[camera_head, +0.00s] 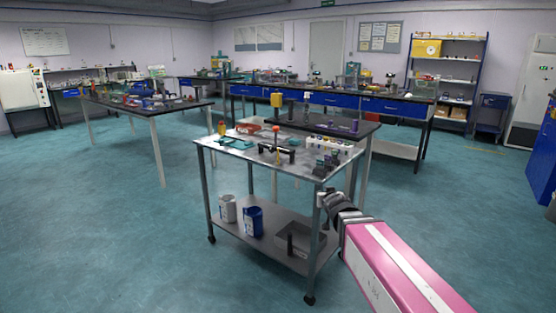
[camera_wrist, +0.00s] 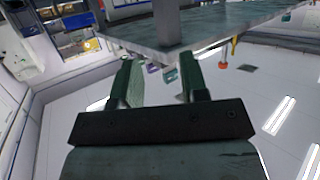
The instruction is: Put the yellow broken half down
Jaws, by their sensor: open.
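My gripper (camera_wrist: 158,64) is open in the wrist view, with its two dark green fingers apart and nothing held between them. In the head view my pink arm reaches to the near right corner of the steel cart (camera_head: 222,150); the fingers are hard to make out there. I cannot identify the yellow broken half for certain. A small yellow piece (camera_head: 222,127) stands at the cart top's left end. A larger yellow block (camera_head: 276,100) shows farther back. The wrist view is tilted and shows a thin yellow piece (camera_wrist: 235,45) near an orange-red one.
The cart top also carries an orange-topped post (camera_head: 276,130), a white block (camera_head: 328,142) and small dark items. Its lower shelf holds a white tin (camera_head: 227,208), a blue tin (camera_head: 252,220) and a grey tray (camera_head: 298,238). A dark table stands close behind. Floor around is open.

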